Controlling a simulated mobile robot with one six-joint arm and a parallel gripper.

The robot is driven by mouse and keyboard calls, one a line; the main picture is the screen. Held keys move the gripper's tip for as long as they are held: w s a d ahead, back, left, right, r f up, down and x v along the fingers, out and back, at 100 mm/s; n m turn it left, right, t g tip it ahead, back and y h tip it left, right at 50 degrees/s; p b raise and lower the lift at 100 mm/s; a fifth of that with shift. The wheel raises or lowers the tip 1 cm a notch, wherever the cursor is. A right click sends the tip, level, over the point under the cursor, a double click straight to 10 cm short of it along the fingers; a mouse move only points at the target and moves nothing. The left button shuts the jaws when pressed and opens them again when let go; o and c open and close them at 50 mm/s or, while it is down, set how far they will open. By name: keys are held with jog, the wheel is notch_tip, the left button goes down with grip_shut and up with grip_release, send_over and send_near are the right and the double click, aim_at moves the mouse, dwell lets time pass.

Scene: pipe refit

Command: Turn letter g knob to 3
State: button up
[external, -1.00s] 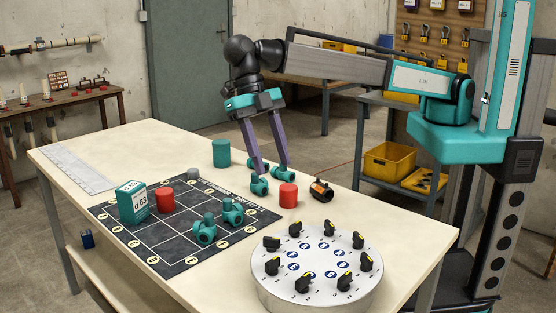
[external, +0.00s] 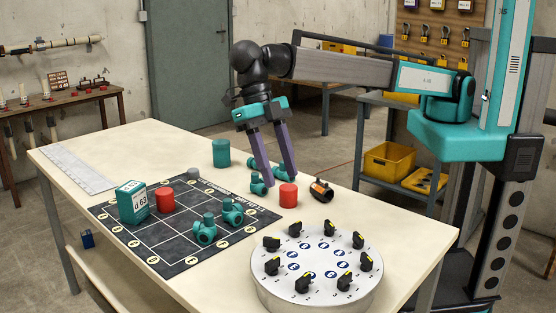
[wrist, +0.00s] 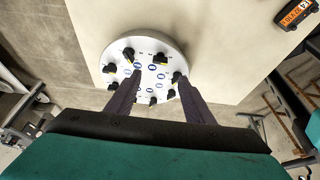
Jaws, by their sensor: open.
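A round white dial plate (external: 318,300) stands at the near right of the table. It carries a ring of several black knobs with yellow marks, such as a near knob (external: 303,283), and blue letter discs inside the ring. The letters are too small to read, so I cannot tell which knob is g. My gripper (external: 280,184) is open and empty, well behind and above the plate, near the red cylinder. In the wrist view the plate (wrist: 138,88) lies beyond my gripper (wrist: 155,80), whose fingers overlap its near part and hide some of it.
A black grid mat (external: 170,256) with a teal box (external: 132,203) is to the left. The table (external: 400,222) is clear right of the plate.

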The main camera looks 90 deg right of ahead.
aim_at(295, 223)
jog(key=p+x, duration=0.3)
jog(key=x, duration=0.8)
jog(key=shift+a+f, duration=0.1)
jog(key=shift+f, duration=0.1)
jog(key=shift+c, duration=0.5)
jog(key=c, duration=1)
jog(key=shift+o, duration=0.3)
